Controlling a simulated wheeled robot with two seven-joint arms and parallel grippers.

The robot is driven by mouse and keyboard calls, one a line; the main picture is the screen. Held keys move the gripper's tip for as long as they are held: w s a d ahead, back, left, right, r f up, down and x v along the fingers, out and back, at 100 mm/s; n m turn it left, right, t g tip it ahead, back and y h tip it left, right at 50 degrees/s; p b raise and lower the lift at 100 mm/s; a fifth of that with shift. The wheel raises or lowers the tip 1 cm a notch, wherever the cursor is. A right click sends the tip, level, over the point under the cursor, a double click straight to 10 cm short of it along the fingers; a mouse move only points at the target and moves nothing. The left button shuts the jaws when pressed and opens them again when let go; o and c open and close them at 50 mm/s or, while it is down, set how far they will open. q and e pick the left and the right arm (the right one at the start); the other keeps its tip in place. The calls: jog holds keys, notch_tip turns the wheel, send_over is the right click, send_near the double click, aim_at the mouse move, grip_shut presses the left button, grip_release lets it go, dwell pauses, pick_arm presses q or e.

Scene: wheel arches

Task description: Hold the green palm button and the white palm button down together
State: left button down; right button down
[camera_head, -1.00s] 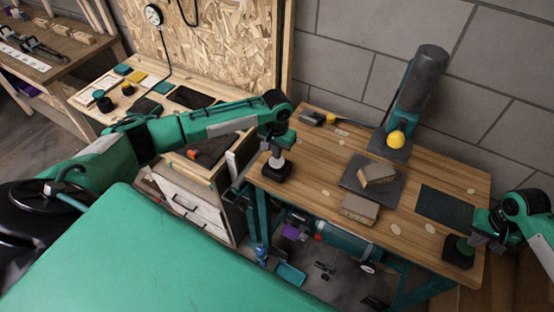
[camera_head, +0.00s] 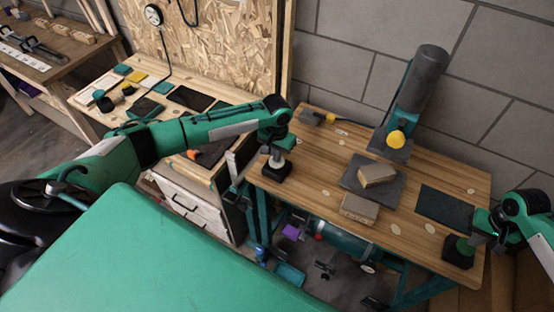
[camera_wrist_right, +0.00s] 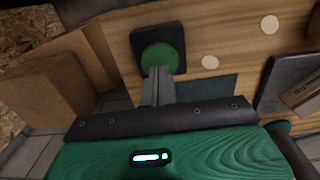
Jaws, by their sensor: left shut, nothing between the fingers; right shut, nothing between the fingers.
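The white palm button (camera_head: 277,162) sits on a black base (camera_head: 275,173) at the table's left end. My left gripper (camera_head: 275,151) is shut, pointing down at the white button's top; its tips seem to meet it, but I cannot tell whether it is pressed. The green palm button (camera_head: 463,245) is on a black base (camera_head: 457,260) at the table's front right. My right gripper (camera_head: 476,241) is shut beside and above it. In the right wrist view the shut fingers (camera_wrist_right: 157,74) overlap the lower edge of the green button (camera_wrist_right: 159,58); contact is unclear.
The wood around both buttons is mostly clear.

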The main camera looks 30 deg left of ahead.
pick_arm(q)
jog(key=shift+f, duration=0.45)
pick_arm(e)
jog(key=shift+f, duration=1.3)
dwell(0.8)
dwell(0.4)
